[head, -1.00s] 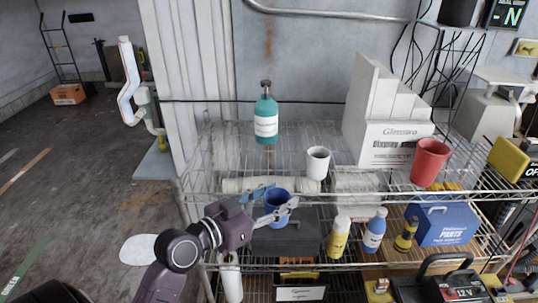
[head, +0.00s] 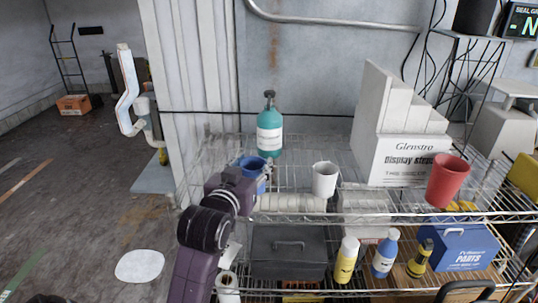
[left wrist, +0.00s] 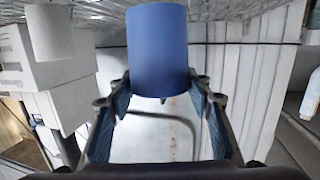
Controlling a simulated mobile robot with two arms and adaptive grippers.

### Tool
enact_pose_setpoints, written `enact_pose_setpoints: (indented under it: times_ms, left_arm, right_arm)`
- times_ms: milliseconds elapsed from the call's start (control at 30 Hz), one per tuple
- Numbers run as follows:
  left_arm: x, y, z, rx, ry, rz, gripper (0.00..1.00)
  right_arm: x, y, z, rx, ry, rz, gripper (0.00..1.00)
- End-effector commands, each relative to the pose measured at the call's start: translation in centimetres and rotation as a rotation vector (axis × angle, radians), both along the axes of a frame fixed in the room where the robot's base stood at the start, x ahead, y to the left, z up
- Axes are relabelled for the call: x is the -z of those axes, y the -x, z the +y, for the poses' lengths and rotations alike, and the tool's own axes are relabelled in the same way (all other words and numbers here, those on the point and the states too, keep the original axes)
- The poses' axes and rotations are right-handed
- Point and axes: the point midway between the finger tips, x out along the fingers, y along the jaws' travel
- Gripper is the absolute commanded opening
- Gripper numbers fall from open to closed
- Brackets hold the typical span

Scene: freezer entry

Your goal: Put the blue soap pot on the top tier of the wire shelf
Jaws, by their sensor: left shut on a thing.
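The blue soap pot (head: 253,162) is upright in my left gripper (head: 258,178), at the left part of the wire shelf's top tier (head: 380,217). My left gripper is shut on it; its two fingers clasp the pot's sides in the left wrist view (left wrist: 160,95), where the blue pot (left wrist: 159,48) fills the upper middle. The arm comes up from below in front of the shelf and hides part of its left end. I cannot tell whether the pot's base touches the wire. My right gripper is out of view.
On the top tier, a teal bottle (head: 269,128) stands behind the pot and a white cup (head: 324,180) to its right. A white display-steps box (head: 400,158) and a red cup (head: 446,182) stand farther right. The lower tier holds a dark toolbox (head: 289,254) and several bottles.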

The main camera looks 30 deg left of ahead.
Motion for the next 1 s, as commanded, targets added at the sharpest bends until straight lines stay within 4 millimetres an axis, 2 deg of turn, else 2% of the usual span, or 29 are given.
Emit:
enact_pose_setpoints:
  times_ms: [100,233,600,833,1000]
  left_arm:
    - [-0.2,-2.9,1.0,0.0,0.0,0.0,0.23]
    - [-0.2,-5.7,1.9,0.001,-0.001,0.0,0.23]
    - [-0.2,-12.8,4.3,0.001,-0.001,-0.001,0.23]
    - [0.2,-14.3,4.8,0.001,-0.001,0.002,0.23]
    - [2.5,-14.2,4.7,0.002,0.001,0.005,0.23]
  right_arm:
    - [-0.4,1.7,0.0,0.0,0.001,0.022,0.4]
    - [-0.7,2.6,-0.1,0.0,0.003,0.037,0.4]
    - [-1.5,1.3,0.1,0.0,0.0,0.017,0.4]
    - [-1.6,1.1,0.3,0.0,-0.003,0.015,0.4]
    - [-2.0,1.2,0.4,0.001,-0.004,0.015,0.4]
